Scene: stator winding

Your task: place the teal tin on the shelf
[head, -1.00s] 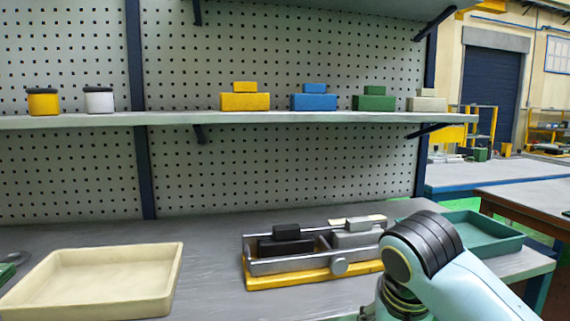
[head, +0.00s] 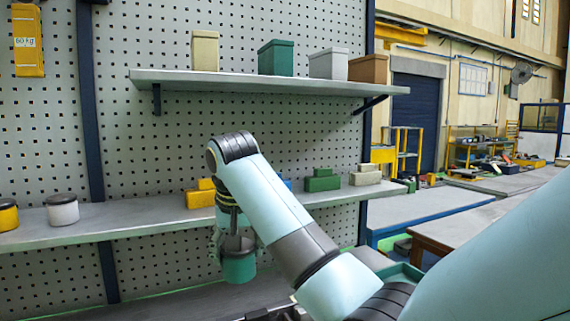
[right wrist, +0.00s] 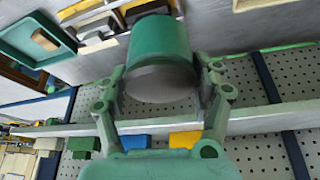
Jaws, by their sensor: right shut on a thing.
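The teal tin (head: 238,268) is held in my right gripper (head: 233,246), in the middle of the head view. The gripper is shut around it from above, and the tin hangs in front of the lower shelf (head: 130,218), its body below the shelf's front edge. In the right wrist view the tin (right wrist: 158,52) sits between the two fingers, and the shelf edge (right wrist: 265,117) crosses behind them. A white tin (head: 62,210) and a yellow tin (head: 8,215) stand on the shelf at the left. My left gripper is not in view.
Yellow blocks (head: 200,195), green blocks (head: 321,181) and cream blocks (head: 365,176) stand farther right on the lower shelf. The shelf is bare between the white tin and the yellow blocks. An upper shelf (head: 270,85) holds several boxes. A teal tray (right wrist: 30,60) lies below.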

